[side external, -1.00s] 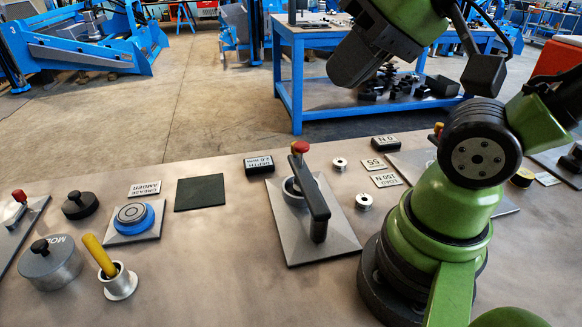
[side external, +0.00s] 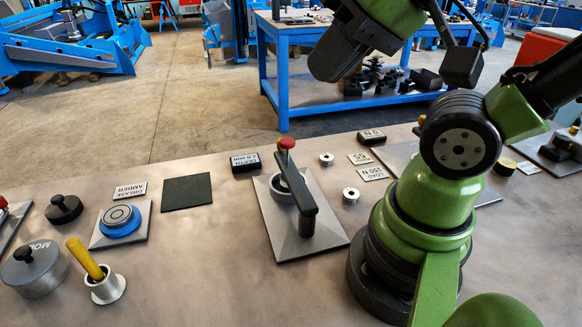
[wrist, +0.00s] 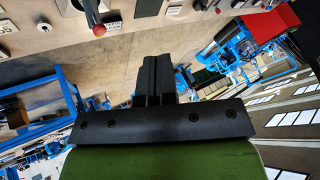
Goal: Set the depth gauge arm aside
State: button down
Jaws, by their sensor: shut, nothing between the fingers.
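The depth gauge arm (side external: 294,193) is a dark bar with a red knob (side external: 286,143) at its far end. It lies across a grey ring (side external: 279,187) on a square metal plate (side external: 323,240), carried by a post at its near end. In the wrist view the bar (wrist: 92,11) and its red knob (wrist: 99,29) show at the top edge. My gripper (wrist: 155,72) is shut and empty. In the side view its dark housing (side external: 338,45) hangs high beyond the gauge, apart from it, with the fingertips not clearly visible.
A dark square mat (side external: 187,192) lies left of the gauge, with bare bench around it. A blue ring fixture (side external: 120,222), a yellow-handled tool in a cup (side external: 107,289) and a lidded pot (side external: 33,268) stand farther left. A "DEPTH" block (side external: 245,162) and small metal rings (side external: 351,195) are near the plate.

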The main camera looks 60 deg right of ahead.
jog(key=c, duration=1.5)
grip_release()
jog(key=shift+c, duration=0.2)
jog(key=o, duration=0.4)
jog(key=shift+w+d, duration=0.1)
jog(key=shift+w, duration=0.25)
jog(key=shift+c, duration=0.2)
jog(key=shift+o, duration=1)
jog(key=w+d+g+h, duration=0.1)
jog(key=w+d+g, duration=0.1)
jog(key=w, duration=0.3)
jog(key=shift+w+d+f+m, duration=0.25)
jog(key=shift+d+f+m, duration=0.15)
jog(key=shift+d, duration=0.2)
jog(key=w+d+f+g, duration=0.1)
jog(key=w+d+f, duration=0.2)
jog(key=f, duration=0.1)
jog(key=w+d+f+g, duration=0.2)
jog(key=w+d+f, duration=0.1)
jog(key=d+f, duration=0.1)
jog(key=w+d+f+m+g+h, duration=0.1)
jog(key=w+d+f+g, duration=0.1)
jog(key=w+d+f, duration=0.1)
jog(key=shift+d+f, duration=0.55)
jog(key=shift+d, duration=0.1)
notch_tip(320, 180, down, 9)
jog(key=shift+s, duration=0.1)
